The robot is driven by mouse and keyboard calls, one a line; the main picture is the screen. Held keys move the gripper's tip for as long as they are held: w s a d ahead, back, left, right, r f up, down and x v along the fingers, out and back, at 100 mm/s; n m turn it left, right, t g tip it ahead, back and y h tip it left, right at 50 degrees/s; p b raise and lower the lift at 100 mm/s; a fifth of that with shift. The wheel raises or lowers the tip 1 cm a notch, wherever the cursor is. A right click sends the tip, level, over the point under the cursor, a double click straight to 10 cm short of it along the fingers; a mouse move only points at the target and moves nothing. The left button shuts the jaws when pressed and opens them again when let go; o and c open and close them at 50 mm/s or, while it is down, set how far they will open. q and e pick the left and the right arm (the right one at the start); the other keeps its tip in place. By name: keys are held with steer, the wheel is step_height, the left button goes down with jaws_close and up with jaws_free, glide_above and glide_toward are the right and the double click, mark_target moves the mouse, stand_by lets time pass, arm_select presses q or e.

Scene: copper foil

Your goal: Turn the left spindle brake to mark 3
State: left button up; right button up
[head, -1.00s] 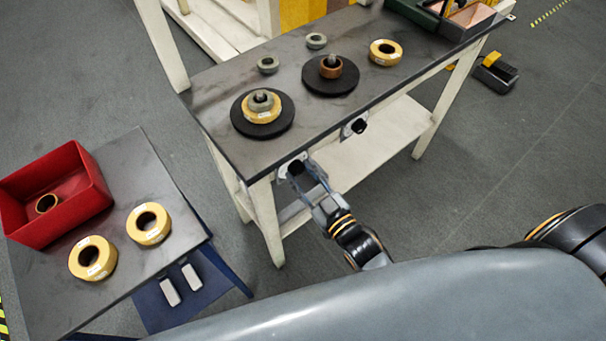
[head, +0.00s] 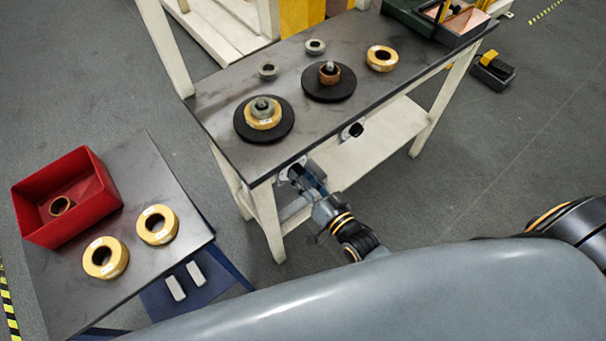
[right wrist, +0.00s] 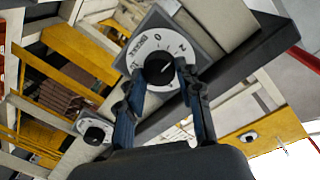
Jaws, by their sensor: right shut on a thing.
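The left spindle brake is a black knob on a pale dial plate (right wrist: 143,47) under the front edge of the dark bench (head: 222,130). In the right wrist view the knob (right wrist: 158,70) sits between my two blue-lined fingers. My right gripper (right wrist: 162,80) is shut on it. The dial shows the word BRAKE, a 0 and further marks, partly covered by the fingers. I cannot tell which mark the knob points to. In the head view my right gripper (head: 303,180) reaches the bench front and partly hides this knob. My left gripper is not in view.
The other brake knob (head: 354,130) is to the right on the same bench front. Above, the left spindle disc (head: 284,122) carries a yellow roll, and the right disc (head: 338,95) a copper ring. A side table (head: 185,245) holds a red bin (head: 104,203) and yellow rolls.

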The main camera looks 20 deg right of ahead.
steer(key=m, duration=0.3)
steer(key=shift+d+m+y, duration=0.1)
steer(key=shift+m+y, duration=0.2)
steer(key=shift+m, duration=1.5)
steer(key=o, duration=1.1)
steer(key=shift+o, duration=0.2)
steer(key=shift+s, duration=0.1)
steer(key=v, duration=1.1)
steer(key=shift+s+d+r, duration=0.15)
steer(key=shift+s+d, duration=0.1)
steer(key=shift+s, duration=0.1)
